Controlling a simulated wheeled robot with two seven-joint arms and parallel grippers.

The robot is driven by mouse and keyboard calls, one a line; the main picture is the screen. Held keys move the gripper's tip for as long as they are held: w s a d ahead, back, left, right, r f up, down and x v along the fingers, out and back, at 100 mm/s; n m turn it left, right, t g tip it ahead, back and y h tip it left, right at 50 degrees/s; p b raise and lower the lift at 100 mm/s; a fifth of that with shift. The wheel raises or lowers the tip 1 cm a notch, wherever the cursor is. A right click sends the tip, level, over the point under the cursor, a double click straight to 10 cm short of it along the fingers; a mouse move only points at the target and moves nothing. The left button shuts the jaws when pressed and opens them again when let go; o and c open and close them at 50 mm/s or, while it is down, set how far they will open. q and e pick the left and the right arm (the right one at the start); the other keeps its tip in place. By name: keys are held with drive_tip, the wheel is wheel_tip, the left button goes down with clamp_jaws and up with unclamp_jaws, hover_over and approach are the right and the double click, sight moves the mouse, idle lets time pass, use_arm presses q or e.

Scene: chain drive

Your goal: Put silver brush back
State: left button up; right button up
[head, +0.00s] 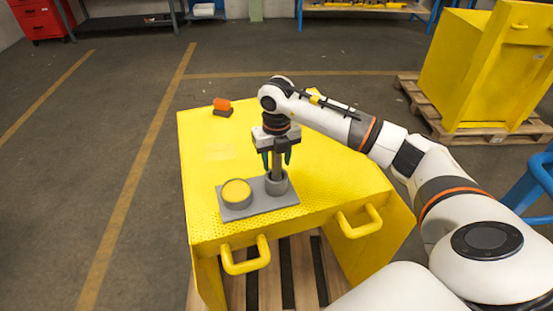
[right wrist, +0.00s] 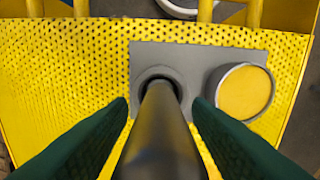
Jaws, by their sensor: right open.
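The silver brush shows as a grey cylindrical handle (head: 277,166) standing upright in the round cup (head: 277,184) of a grey holder plate (head: 258,206). Its lower end is hidden inside the cup. In the right wrist view the handle (right wrist: 160,130) runs down into the cup's dark opening. My right gripper (head: 277,158) is above the cup, with its dark green fingers open on either side of the handle. Gaps show between the fingers and the handle in the wrist view. My left gripper is not in view.
A round grey pot with yellow contents (head: 236,193) sits on the holder plate beside the cup. An orange block with a dark base (head: 222,106) lies at the back left of the yellow perforated table (head: 335,165). Two yellow handles (head: 245,262) stick out in front.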

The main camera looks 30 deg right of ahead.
wheel_tip(320, 180, up, 11)
drive_tip(key=shift+f+b, duration=0.1)
drive_tip(key=shift+b, duration=1.1)
drive_tip(key=shift+r, duration=0.5)
